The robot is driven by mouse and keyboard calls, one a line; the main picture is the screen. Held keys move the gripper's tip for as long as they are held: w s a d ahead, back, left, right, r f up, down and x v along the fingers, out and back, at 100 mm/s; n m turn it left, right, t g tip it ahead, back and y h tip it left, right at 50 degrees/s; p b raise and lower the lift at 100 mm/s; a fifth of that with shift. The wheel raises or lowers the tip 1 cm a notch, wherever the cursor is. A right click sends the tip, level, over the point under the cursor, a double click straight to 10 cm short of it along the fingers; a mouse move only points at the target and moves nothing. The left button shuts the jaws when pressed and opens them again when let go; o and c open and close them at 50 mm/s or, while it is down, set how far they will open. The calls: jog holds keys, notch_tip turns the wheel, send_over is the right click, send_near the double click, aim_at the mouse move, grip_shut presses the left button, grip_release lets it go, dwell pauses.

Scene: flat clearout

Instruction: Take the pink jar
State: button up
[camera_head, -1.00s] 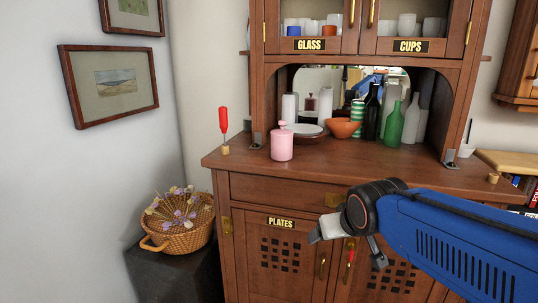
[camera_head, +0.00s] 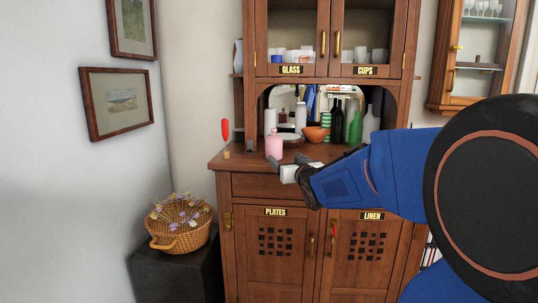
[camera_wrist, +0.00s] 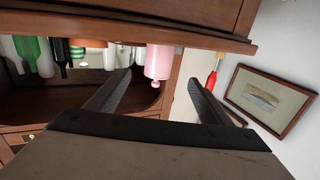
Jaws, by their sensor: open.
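The pink jar (camera_head: 274,146) with a knobbed lid stands upright near the front left of the cabinet's counter. In the wrist view the pink jar (camera_wrist: 159,62) appears upside down, beyond and between the two fingers. My gripper (camera_head: 288,163) is in front of and just right of the jar's lower part in the head view. In the wrist view my gripper (camera_wrist: 160,92) is open, its fingers spread with nothing between their tips. A gap to the jar seems to remain, though its exact size is hard to tell.
An orange bowl (camera_head: 316,134), a green bottle (camera_head: 355,129) and a dark bottle (camera_head: 337,125) stand right of the jar. A red-handled tool (camera_head: 225,130) stands upright at the counter's left end. A flower basket (camera_head: 180,224) sits lower left.

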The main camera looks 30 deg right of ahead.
aim_at(273, 146)
jog(key=x, duration=1.7)
jog(key=c, duration=1.3)
